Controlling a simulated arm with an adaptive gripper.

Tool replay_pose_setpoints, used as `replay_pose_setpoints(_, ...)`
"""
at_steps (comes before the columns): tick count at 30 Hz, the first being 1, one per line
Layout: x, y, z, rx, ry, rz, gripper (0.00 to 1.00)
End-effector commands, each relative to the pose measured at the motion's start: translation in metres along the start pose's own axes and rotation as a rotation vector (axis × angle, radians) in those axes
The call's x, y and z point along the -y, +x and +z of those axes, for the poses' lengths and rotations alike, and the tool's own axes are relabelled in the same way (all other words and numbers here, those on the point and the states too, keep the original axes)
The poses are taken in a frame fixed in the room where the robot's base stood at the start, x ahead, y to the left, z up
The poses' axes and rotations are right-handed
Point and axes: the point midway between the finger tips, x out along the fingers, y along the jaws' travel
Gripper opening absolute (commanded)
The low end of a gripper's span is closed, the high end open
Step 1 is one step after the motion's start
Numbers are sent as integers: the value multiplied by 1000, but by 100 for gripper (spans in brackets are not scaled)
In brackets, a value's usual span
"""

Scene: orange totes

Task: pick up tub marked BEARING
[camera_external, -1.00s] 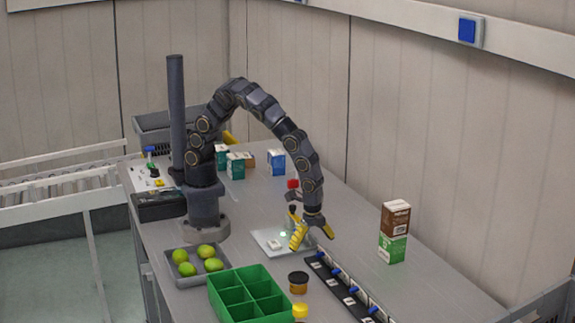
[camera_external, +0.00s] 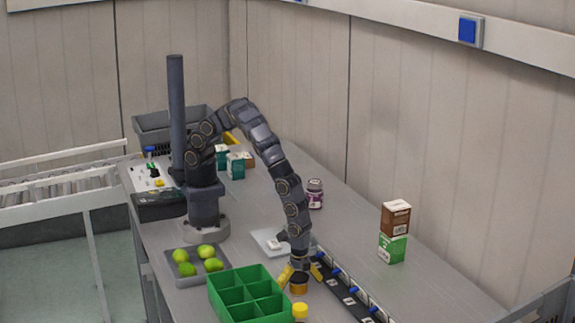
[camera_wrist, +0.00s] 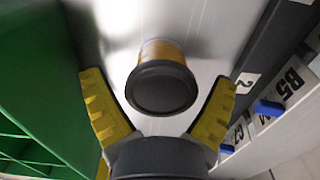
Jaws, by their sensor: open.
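A small tub with a black lid and an amber body (camera_external: 298,288) stands on the table beside the green divided bin. No lettering on it is legible, so I cannot read BEARING. In the wrist view the tub's lid (camera_wrist: 162,88) faces the camera between the two yellow fingers. My gripper (camera_external: 300,277) points down over the tub, its fingers spread on either side. It is open, with visible gaps between the fingers and the tub in the wrist view. My gripper partly hides the tub's top in the external view.
The green divided bin (camera_external: 240,275) is close on the left. A black labelled rail with blue clips (camera_external: 345,285) runs close on the right. A yellow-capped container (camera_external: 300,311) stands just in front. A grey tray of green fruit (camera_external: 173,262) and stacked cartons (camera_external: 393,232) stand farther away.

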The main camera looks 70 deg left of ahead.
Motion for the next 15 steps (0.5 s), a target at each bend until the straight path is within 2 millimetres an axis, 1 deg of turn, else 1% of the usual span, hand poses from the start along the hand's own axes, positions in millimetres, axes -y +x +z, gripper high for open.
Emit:
replay_pose_setpoints(2, 0, -1, 0, 0, 0, -1, 88)
replay_pose_setpoints(3, 0, -1, 0, 0, 0, -1, 85)
replay_pose_setpoints(5, 0, -1, 0, 0, 0, -1, 60)
replay_pose_setpoints(6, 0, -1, 0, 0, 0, -1, 43)
replay_pose_setpoints(7, 0, -1, 0, 0, 0, -1, 34)
replay_pose_setpoints(9, 0, -1, 0, 0, 0, -1, 27)
replay_pose_setpoints(10, 0, -1, 0, 0, 0, -1, 25)
replay_pose_setpoints(15, 0, -1, 0, 0, 1, -1, 25)
